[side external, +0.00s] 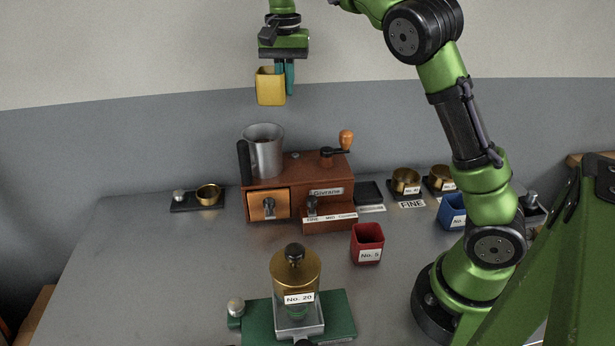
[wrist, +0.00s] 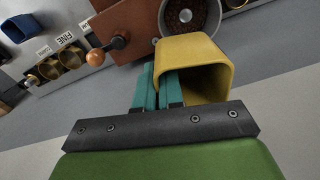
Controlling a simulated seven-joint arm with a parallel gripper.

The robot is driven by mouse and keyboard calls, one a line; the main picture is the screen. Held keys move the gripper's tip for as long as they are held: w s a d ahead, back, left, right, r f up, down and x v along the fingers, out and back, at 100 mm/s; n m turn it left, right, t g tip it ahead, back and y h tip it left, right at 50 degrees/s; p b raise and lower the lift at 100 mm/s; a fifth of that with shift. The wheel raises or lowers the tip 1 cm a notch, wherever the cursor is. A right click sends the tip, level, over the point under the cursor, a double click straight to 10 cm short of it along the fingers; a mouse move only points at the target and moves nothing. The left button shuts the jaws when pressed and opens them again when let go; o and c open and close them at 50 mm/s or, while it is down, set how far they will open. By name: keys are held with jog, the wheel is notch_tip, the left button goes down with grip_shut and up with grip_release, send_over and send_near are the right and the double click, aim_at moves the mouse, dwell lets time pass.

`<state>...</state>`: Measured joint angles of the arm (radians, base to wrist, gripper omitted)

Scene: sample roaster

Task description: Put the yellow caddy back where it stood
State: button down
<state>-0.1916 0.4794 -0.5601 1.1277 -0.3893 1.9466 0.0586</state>
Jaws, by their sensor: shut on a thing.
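The yellow caddy (side external: 270,88) hangs upright high above the grinder, clear of everything below. My gripper (side external: 286,88) is shut on the caddy's wall with its teal fingers at the caddy's right side. In the wrist view the yellow caddy (wrist: 193,48) is at upper centre, its open mouth towards the camera, and my gripper's fingers (wrist: 158,92) are at its left edge. Its inside is shaded, and I cannot tell what it holds. No label shows on it. I cannot tell from these frames where it stood.
The wooden grinder (side external: 290,177) bears a metal cup (side external: 265,152), with beans visible inside in the wrist view. Right of it are a black pad (side external: 368,190), brass cups (side external: 405,180), a red caddy (side external: 367,243) and a blue caddy (side external: 452,212). A green-based device (side external: 340,312) stands in front.

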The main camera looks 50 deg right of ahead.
notch_tip(320, 180, up, 4)
jog(key=shift+f, duration=0.2)
jog(key=s+a+n, duration=0.5)
jog(key=s+n, duration=0.4)
jog(key=n, duration=0.1)
jog(key=s+a+n, duration=0.4)
jog(key=s+n, duration=0.5)
jog(key=n, duration=0.1)
jog(key=f, duration=3)
jog(key=shift+s+a+f, duration=0.1)
jog(key=shift+a+f, duration=0.1)
jog(key=shift+f, duration=0.1)
jog(key=c, duration=1.6)
grip_release()
jog(key=shift+c, duration=0.2)
jog(key=o, duration=0.4)
